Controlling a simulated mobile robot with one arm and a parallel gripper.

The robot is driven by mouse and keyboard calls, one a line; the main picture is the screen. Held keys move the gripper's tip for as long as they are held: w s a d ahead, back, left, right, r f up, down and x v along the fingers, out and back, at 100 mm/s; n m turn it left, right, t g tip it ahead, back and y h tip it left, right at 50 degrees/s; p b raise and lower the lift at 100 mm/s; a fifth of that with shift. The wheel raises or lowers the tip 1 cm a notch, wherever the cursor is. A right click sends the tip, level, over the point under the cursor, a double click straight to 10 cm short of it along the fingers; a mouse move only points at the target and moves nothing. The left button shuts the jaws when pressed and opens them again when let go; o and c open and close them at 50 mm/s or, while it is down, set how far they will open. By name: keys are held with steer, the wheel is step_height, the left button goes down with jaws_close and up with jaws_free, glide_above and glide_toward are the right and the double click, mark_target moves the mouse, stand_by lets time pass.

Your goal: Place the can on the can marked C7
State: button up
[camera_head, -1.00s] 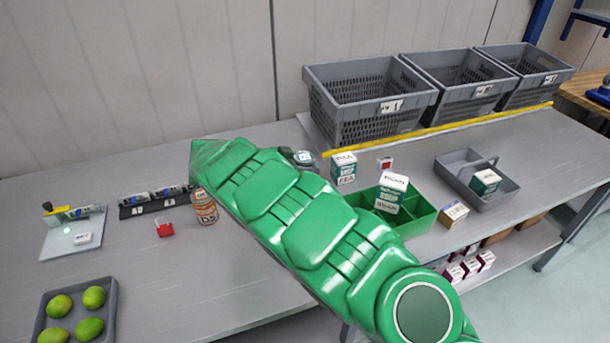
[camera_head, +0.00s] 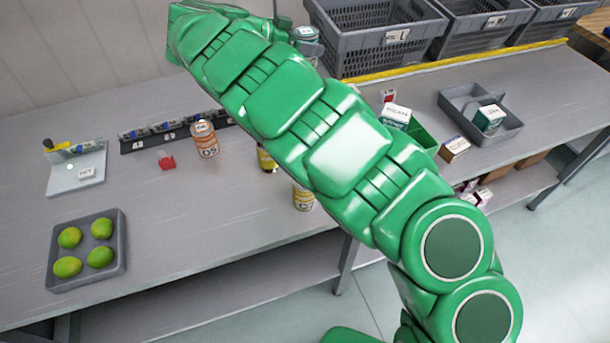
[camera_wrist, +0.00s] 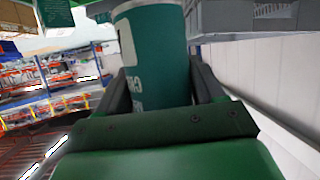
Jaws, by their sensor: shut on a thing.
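A teal can with white lettering (camera_wrist: 158,60) is held between the two fingers of my gripper (camera_wrist: 164,88) in the wrist view. In the head view, a small teal and white piece, probably this can (camera_head: 306,36), shows beside the raised end of my green arm; my fingers are mostly hidden there. The can marked C7 (camera_head: 303,198), with a white and yellow label, stands on the table near its front edge, partly hidden by my arm. My gripper is well apart from it, toward the back of the table.
An orange can marked D5 (camera_head: 206,140) and a yellow can (camera_head: 266,160) stand nearby. A red item (camera_head: 167,161), a tray of green fruit (camera_head: 118,257) and a black rack (camera_head: 140,146) lie left. Grey crates (camera_head: 385,58) stand behind; a green bin (camera_head: 422,138) and grey caddy (camera_head: 508,130) are right.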

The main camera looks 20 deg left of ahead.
steer(key=shift+r, duration=0.9)
steer(key=shift+w+r, duration=0.2)
steer(key=shift+r, duration=0.05)
steer(key=w+r+n+t+y, duration=0.3)
steer(key=w+r+n+y, duration=0.45)
steer(key=w, duration=0.35)
steer(key=s+d+f+n+g+y, duration=0.3)
steer(key=s+f+n+g+y, duration=0.15)
steer(key=s+n+y, duration=0.3)
steer(key=s+d+f+n+g+y, duration=0.45)
steer(key=s+n+y, duration=0.2)
steer(key=s, duration=0.25)
steer(key=s+d+n+g, duration=0.2)
steer(key=s+n+g, duration=0.1)
steer(key=s, duration=0.7)
steer(key=s+d+n+g, duration=0.2)
steer(key=s+n+g, duration=0.15)
steer(key=s, duration=0.75)
steer(key=shift+y, duration=0.25)
steer(key=shift+w+a+f, duration=0.1)
steer(key=shift+w+f, duration=0.05)
steer(key=shift+f, duration=2.85)
steer(key=shift+w+f, duration=0.15)
steer(key=shift+f, duration=2.8)
